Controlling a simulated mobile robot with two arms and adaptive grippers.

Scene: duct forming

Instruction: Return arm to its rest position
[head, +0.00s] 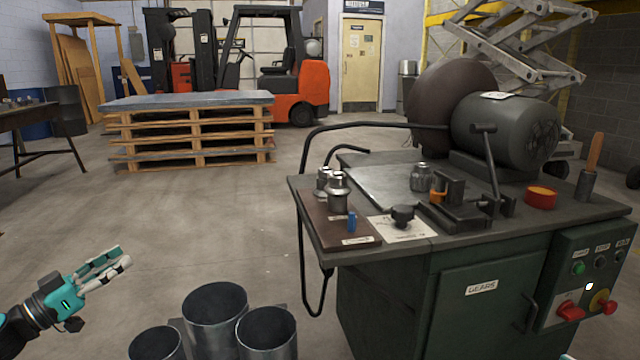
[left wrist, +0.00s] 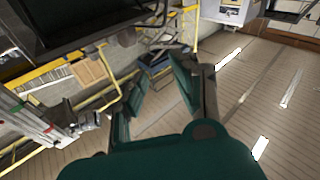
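My left gripper (head: 124,256) is at the lower left of the head view, teal with pale fingers pointing right. It hangs over open floor, left of the machine bench and clear of it. In the left wrist view the two fingers (left wrist: 158,68) stand apart with nothing between them, so it is open and empty. My left wrist (head: 48,302) comes in from the left edge.
Several metal cylinders (head: 215,302) stand below and right of my left gripper. The green machine bench (head: 450,290) fills the right, with metal parts (head: 338,192) on top. Stacked pallets (head: 190,135) and an orange forklift (head: 270,75) are behind. The floor between is clear.

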